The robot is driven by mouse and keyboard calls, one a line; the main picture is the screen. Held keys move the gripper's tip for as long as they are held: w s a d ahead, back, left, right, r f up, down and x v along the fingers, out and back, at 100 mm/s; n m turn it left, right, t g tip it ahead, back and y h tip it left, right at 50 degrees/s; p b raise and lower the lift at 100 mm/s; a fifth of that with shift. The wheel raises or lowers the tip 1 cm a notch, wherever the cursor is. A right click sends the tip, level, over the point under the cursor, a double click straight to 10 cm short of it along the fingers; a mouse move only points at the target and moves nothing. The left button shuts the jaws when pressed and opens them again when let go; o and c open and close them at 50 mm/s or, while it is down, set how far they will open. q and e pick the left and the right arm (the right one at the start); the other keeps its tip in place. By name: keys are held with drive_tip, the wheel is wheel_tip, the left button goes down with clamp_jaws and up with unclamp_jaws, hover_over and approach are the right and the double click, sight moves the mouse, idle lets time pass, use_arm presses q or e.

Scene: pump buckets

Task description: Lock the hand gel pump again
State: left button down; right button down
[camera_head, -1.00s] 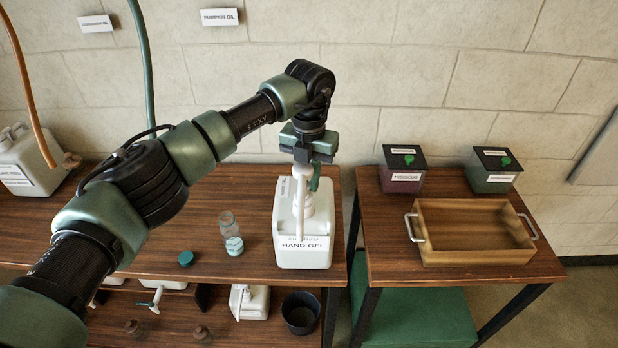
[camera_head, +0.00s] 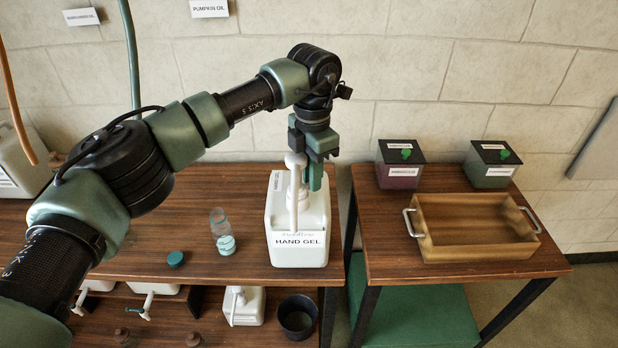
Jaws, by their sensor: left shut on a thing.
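The hand gel bucket (camera_head: 299,249) is a white container with a "HAND GEL" label, upright near the right end of the left wooden table. Its white pump (camera_head: 294,190) stands on top, with the long spout pointing toward me and down over the front. My left gripper (camera_head: 306,165) points down from above and is shut on the pump head, with one green finger to the right of it. The fingers hide part of the pump head and neck, so whether it is locked cannot be seen. My right gripper is out of view.
A small clear bottle (camera_head: 222,232) and a teal cap (camera_head: 176,259) stand left of the bucket. A wooden tray (camera_head: 474,250) and two dark-lidded boxes (camera_head: 400,176) (camera_head: 491,176) are on the right table. A black bin (camera_head: 297,318) is on the lower shelf.

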use_arm(q)
drive_tip(key=m, duration=0.2)
drive_tip(key=s+m+b, duration=0.1)
drive_tip(key=shift+d+m, duration=0.25)
drive_tip(key=shift+m, duration=0.05)
drive_tip(key=shift+s+r+m+b, duration=0.1)
drive_tip(key=shift+s+m+b, duration=0.1)
drive_tip(key=shift+m, duration=0.45)
drive_tip(key=shift+s+m+b, duration=0.15)
drive_tip(key=shift+m+b, duration=0.05)
drive_tip(key=shift+m, duration=0.45)
drive_tip(key=c, duration=1.4)
unclamp_jaws()
drive_tip(key=shift+s, duration=0.1)
wheel_tip(320, 180, up, 8)
drive_tip(key=b, duration=0.1)
drive_tip(key=shift+d+f, duration=0.1)
drive_tip(key=shift+f, duration=0.1)
